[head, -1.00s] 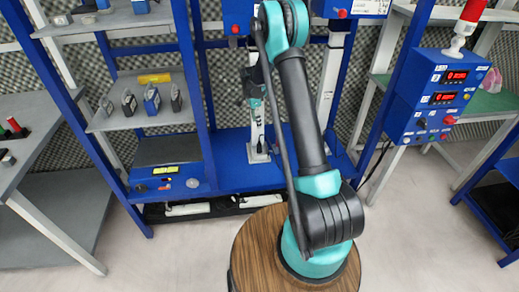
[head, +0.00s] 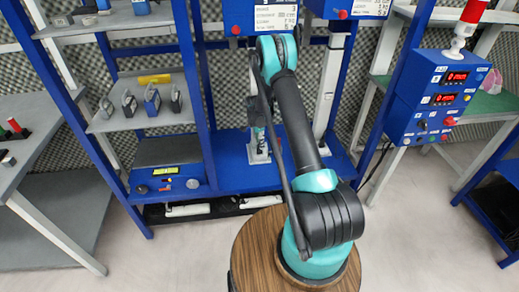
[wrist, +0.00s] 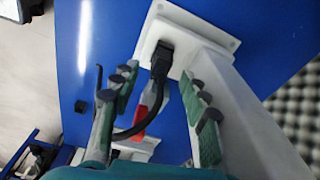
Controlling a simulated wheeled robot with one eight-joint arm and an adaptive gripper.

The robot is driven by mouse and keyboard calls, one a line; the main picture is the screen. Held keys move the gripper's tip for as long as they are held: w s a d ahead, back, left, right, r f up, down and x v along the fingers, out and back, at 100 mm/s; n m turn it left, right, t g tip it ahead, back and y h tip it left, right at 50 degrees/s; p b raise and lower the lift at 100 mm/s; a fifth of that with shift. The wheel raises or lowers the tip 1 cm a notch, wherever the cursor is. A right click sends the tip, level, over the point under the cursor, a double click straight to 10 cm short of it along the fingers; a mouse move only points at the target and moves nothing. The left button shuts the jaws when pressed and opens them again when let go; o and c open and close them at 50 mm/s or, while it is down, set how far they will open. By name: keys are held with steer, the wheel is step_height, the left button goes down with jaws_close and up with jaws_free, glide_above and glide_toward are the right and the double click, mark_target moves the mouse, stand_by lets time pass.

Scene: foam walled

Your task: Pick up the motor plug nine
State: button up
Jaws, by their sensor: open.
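A black plug with a black cable (wrist: 161,62), which looks like the motor plug, sits at the white base plate of a post in the wrist view. Its cable curves down and left past the left finger. I cannot read a number on it. My gripper (wrist: 163,100) is open, with one grey-green finger on each side of the plug's line and the plug beyond the fingertips. I see no contact with the plug. In the head view my gripper (head: 258,135) is low in front of the blue frame, partly hidden by my arm, and the plug cannot be made out.
The white post (wrist: 235,100) rises close to the right finger. A red and grey item (wrist: 147,108) shows between the fingers. A blue panel (wrist: 115,30) lies behind. Shelves with small devices (head: 150,105) stand left, and a blue control box (head: 440,95) stands right.

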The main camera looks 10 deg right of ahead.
steer(key=shift+d+f, duration=0.2)
steer(key=shift+f, duration=1.2)
steer(key=shift+c, duration=0.3)
jaws_close()
